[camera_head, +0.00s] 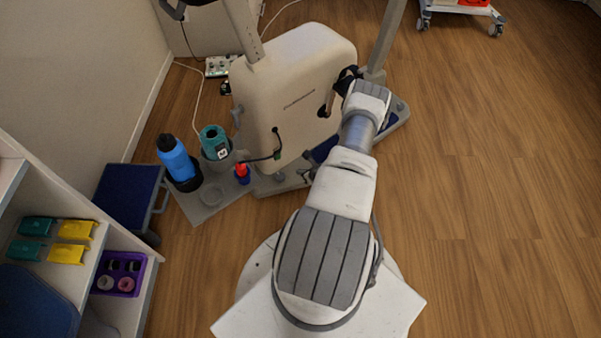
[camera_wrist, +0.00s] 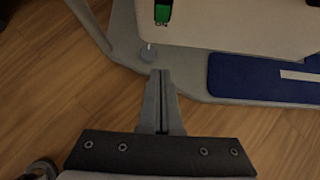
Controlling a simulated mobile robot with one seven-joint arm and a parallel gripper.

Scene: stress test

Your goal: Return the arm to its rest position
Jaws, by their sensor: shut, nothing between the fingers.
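My gripper (camera_wrist: 160,72) shows in the wrist view with its two grey fingers together, shut and empty. It points at the grey base frame of the exercise machine. In the head view my white arm stretches forward from the bottom middle to the machine, and its far end is beside the machine's right side. The gripper fingers cannot be made out clearly there. The cream exercise machine (camera_head: 300,85) stands at the top middle. Its base with a blue pad (camera_wrist: 262,78) lies beyond the fingers in the wrist view.
A small grey stand holds a blue bottle (camera_head: 176,160), a teal cup (camera_head: 214,142) and a small red item (camera_head: 242,172). A blue step stool (camera_head: 128,195) and a shelf with teal and yellow boxes (camera_head: 75,229) are at left. The wooden floor (camera_head: 490,180) at right is clear.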

